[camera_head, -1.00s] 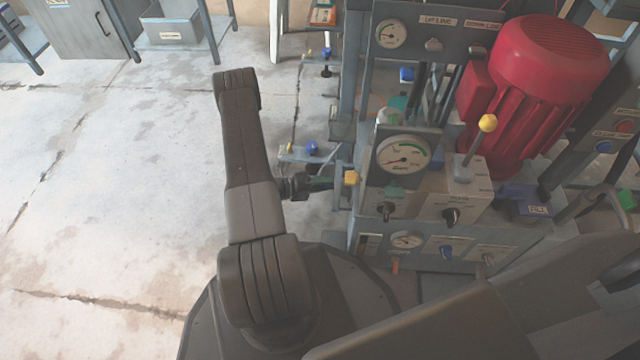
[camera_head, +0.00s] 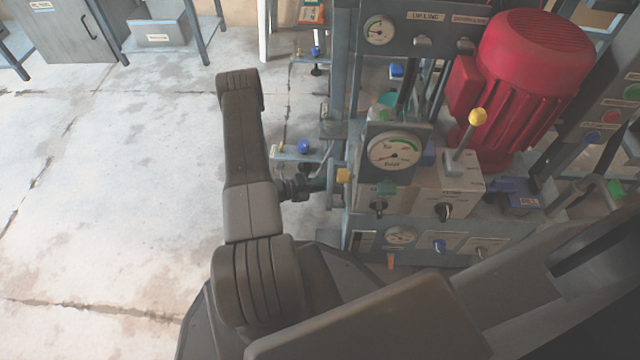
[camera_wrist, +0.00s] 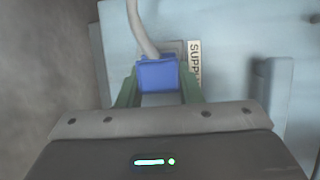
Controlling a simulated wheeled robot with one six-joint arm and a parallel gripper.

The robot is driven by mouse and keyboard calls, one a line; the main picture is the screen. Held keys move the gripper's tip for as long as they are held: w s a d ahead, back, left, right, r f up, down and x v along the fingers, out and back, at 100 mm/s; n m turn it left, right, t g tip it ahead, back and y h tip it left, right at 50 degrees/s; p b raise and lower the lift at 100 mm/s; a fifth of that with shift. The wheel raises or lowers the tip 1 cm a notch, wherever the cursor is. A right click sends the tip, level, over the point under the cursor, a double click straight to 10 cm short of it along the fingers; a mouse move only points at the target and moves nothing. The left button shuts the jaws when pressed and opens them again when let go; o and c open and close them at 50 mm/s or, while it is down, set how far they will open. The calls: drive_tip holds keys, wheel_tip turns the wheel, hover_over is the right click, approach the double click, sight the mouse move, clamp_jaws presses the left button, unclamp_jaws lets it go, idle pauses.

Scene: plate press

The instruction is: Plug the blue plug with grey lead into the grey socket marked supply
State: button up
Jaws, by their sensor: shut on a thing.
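In the wrist view my gripper (camera_wrist: 158,92) has its green fingers shut on the blue plug (camera_wrist: 158,75). The grey lead (camera_wrist: 139,28) rises from the plug to the top edge. Just behind the plug is a pale panel with a label (camera_wrist: 194,62) whose visible letters read "SUPP". A small grey part beside the label, probably the grey socket (camera_wrist: 173,46), is mostly covered by the plug. Whether plug and socket touch, I cannot tell. In the head view my gripper (camera_head: 318,185) points right at the press's left side; the plug cannot be made out there.
In the head view the press carries a large gauge (camera_head: 395,151), a yellow-knobbed lever (camera_head: 477,117) and a red motor (camera_head: 530,85). A yellow part (camera_head: 343,175) is close to my gripper. A bracket with a blue ball (camera_head: 303,146) stands just behind. Floor to the left is clear.

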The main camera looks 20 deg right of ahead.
drive_tip(key=shift+s+d+f, duration=0.2)
drive_tip(key=shift+s+d, duration=0.1)
drive_tip(key=shift+d, duration=0.05)
idle(0.4)
drive_tip(key=o, duration=1.1)
drive_tip(key=shift+f, duration=0.1)
drive_tip(key=shift+o, duration=0.2)
drive_tip(key=p+v, duration=0.4)
drive_tip(key=v, duration=1)
drive_tip(key=shift+a+r+t, duration=0.25)
drive_tip(key=shift+t, duration=0.05)
drive_tip(key=shift+w, duration=0.15)
drive_tip(key=shift+d, duration=0.15)
drive_tip(key=b+x, duration=0.1)
drive_tip(key=x, duration=0.4)
drive_tip(key=b+x, duration=0.1)
drive_tip(key=x, duration=0.3)
drive_tip(key=b+x, duration=0.2)
drive_tip(key=x, duration=0.3)
drive_tip(key=shift+s+d+f, duration=0.15)
drive_tip(key=shift+s+d, duration=0.1)
drive_tip(key=shift+s, duration=0.15)
drive_tip(key=shift+a, duration=0.1)
